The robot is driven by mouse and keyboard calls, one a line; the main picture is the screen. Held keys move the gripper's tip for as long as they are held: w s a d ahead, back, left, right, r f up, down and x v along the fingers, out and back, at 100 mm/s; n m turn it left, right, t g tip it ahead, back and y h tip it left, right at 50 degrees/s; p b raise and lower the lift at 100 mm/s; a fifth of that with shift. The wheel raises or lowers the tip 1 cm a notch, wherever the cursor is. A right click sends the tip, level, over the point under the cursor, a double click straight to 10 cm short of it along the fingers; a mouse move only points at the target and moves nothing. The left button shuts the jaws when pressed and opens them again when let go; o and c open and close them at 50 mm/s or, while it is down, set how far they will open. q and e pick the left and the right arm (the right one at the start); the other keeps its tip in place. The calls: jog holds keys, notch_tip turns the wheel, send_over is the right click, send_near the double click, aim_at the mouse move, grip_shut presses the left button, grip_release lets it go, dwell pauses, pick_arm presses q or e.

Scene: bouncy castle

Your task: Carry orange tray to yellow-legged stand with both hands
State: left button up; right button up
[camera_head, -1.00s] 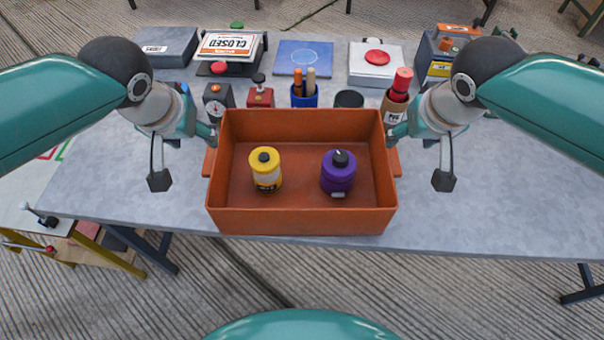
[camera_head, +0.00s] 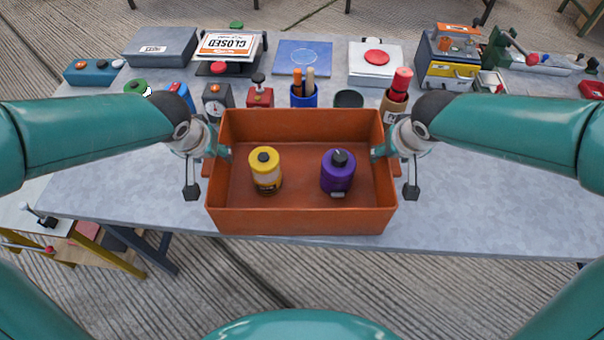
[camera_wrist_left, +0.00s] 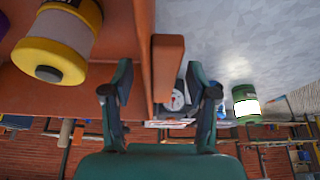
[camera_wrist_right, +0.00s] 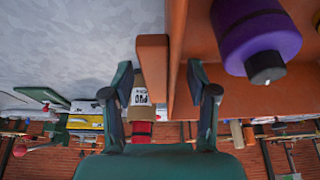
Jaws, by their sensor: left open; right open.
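The orange tray (camera_head: 300,222) rests level on the grey table near its front edge. It holds a yellow bottle (camera_head: 265,172) and a purple bottle (camera_head: 338,172), both upright. My left gripper (camera_head: 208,172) is open at the tray's left end; its fingers straddle the left wall and handle (camera_wrist_left: 168,65). My right gripper (camera_head: 395,172) is open at the right end, its fingers either side of the right wall and handle (camera_wrist_right: 152,65). Neither grips; I cannot tell whether the fingers touch the tray. The yellow-legged stand (camera_head: 118,262) is at the lower left, partly cut off.
Behind the tray stand a gauge (camera_head: 216,100), a blue pen cup (camera_head: 304,97), a black cup (camera_head: 348,99) and a red-capped bottle (camera_head: 397,92). Several boxes and devices line the table's back. The grey table (camera_head: 500,190) is bare at right. A lever (camera_head: 38,215) sits on the stand.

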pick_arm(q)
grip_shut()
pick_arm(e)
grip_shut()
pick_arm(q)
jog(key=shift+w+r, duration=0.1)
jog(key=shift+r, duration=0.1)
pick_arm(e)
jog(key=shift+w+r, duration=0.1)
jog(key=shift+r, duration=0.15)
